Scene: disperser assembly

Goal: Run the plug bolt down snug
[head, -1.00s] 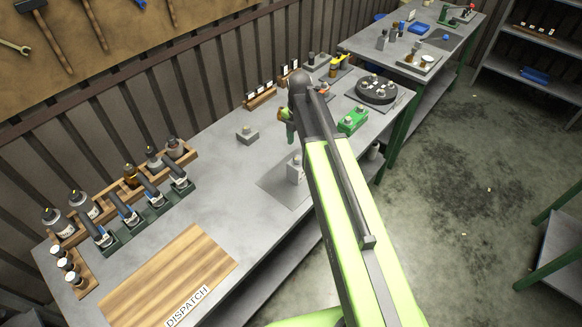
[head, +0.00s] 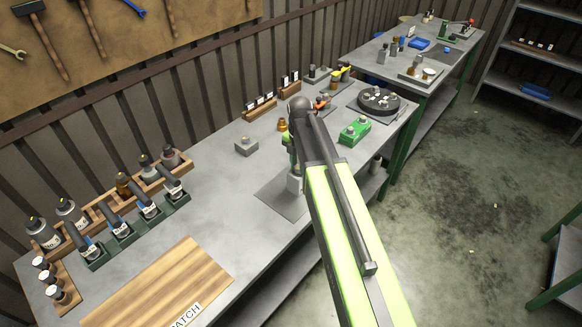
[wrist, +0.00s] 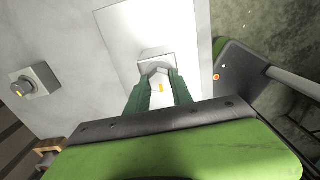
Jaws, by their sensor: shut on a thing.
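A pale grey block (head: 294,184) stands on a flat grey plate (head: 272,199) near the bench's front edge. My gripper (head: 293,165) is right above this block, pointing down. In the wrist view its green fingers (wrist: 160,76) are shut on a small grey faceted piece, seemingly the plug bolt (wrist: 154,69), at the block's top (wrist: 153,55). A yellow mark shows between the fingers. The fingers hide much of the bolt, and I cannot tell whether it is seated against the block.
A second grey block (head: 246,147) with a round top stands to the left. A green box (head: 355,131) and a black round carousel (head: 379,101) are to the right. Racked tools and bottles fill the left side, behind a wooden board (head: 160,285).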

